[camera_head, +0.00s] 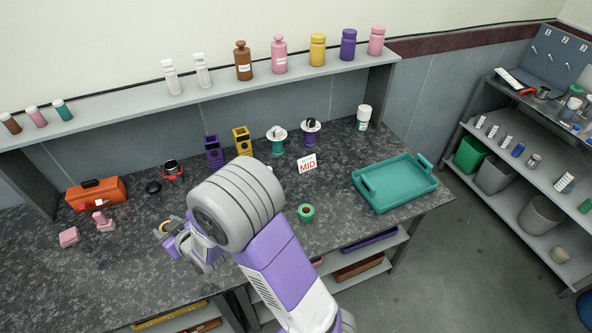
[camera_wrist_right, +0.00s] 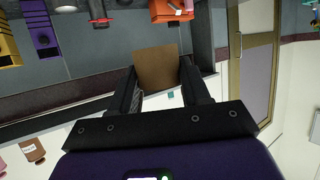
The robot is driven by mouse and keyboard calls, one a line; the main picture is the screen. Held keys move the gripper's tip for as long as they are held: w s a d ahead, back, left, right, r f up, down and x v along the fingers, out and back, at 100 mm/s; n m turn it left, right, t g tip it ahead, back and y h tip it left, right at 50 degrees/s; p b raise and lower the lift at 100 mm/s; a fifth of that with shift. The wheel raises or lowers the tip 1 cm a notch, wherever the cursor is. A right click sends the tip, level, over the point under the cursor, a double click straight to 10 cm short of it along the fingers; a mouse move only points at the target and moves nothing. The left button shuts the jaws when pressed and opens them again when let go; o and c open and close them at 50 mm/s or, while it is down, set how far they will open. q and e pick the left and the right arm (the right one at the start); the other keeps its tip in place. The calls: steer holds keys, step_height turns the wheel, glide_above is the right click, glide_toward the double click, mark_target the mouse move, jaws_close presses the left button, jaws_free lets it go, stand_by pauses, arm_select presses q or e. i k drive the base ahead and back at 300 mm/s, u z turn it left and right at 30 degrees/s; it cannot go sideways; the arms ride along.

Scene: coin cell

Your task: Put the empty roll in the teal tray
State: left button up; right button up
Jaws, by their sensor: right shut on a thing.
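The empty roll, a tan cardboard tube, is held between the fingers of my right gripper (camera_head: 170,238) at the left of the head view. Only a small tan part of the roll (camera_head: 164,227) shows there. In the right wrist view the brown roll (camera_wrist_right: 157,68) fills the gap between the two dark fingers, and the gripper is shut on it. The teal tray (camera_head: 372,200) lies at the right end of the dark counter, empty, well to the right of the gripper. My left gripper is not in view.
A green tape roll (camera_head: 306,213) and a "MID" card (camera_head: 307,164) stand between gripper and tray. Two spools (camera_head: 277,140) and purple and yellow holders (camera_head: 242,141) stand behind. An orange toolbox (camera_head: 97,194) and pink pieces (camera_head: 69,237) are at left.

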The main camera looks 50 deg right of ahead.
mark_target(395, 184)
steer(key=z, duration=0.05)
steer(key=k, duration=0.1)
steer(key=z, duration=3.85)
steer(key=i, duration=3.7)
steer(key=u, duration=4.3)
